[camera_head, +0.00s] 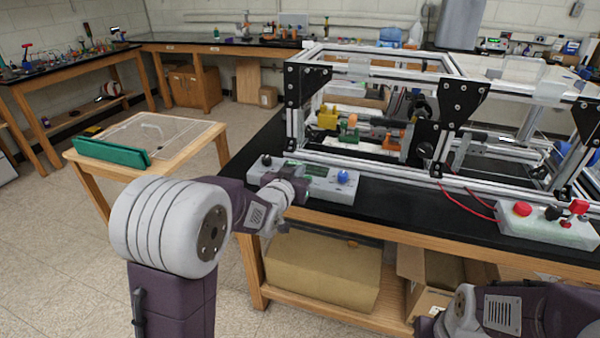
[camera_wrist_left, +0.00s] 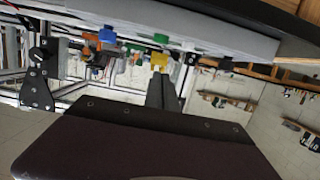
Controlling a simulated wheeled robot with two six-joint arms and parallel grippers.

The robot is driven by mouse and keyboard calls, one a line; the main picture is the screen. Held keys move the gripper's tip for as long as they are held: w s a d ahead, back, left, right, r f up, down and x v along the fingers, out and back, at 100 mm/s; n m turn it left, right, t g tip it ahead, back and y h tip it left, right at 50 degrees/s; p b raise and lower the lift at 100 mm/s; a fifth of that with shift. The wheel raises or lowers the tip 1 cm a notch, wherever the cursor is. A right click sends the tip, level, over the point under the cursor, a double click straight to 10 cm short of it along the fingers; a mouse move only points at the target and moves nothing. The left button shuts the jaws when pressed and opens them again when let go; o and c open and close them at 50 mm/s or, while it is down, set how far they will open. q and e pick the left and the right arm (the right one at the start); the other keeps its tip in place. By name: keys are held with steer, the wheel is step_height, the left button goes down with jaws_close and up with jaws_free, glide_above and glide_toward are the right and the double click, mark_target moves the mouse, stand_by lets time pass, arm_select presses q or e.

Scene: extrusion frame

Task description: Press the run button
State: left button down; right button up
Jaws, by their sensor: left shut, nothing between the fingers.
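A pale control box (camera_head: 330,185) stands on the near left edge of the black bench. It has a blue knob (camera_head: 343,177) on the right and a black knob (camera_head: 266,160) on the left. My left gripper (camera_head: 299,188) is shut and empty, at the box's middle, covering part of it. In the left wrist view, the box appears upside down along the top, with a green button (camera_wrist_left: 178,38) between the blue knob (camera_wrist_left: 107,35) and black knob (camera_wrist_left: 226,63). The dark finger (camera_wrist_left: 163,88) points toward the green button. I cannot tell whether they touch.
An aluminium extrusion frame (camera_head: 400,170) stands behind the box. A second box with a red button (camera_head: 522,208) sits at the right. Cardboard boxes (camera_head: 320,270) fill the lower shelf. A small wooden table (camera_head: 165,135) stands to the left.

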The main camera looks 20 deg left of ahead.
arm_select(q)
steer(key=v, duration=0.6)
steer(key=shift+s, duration=0.4)
steer(key=shift+r, duration=0.15)
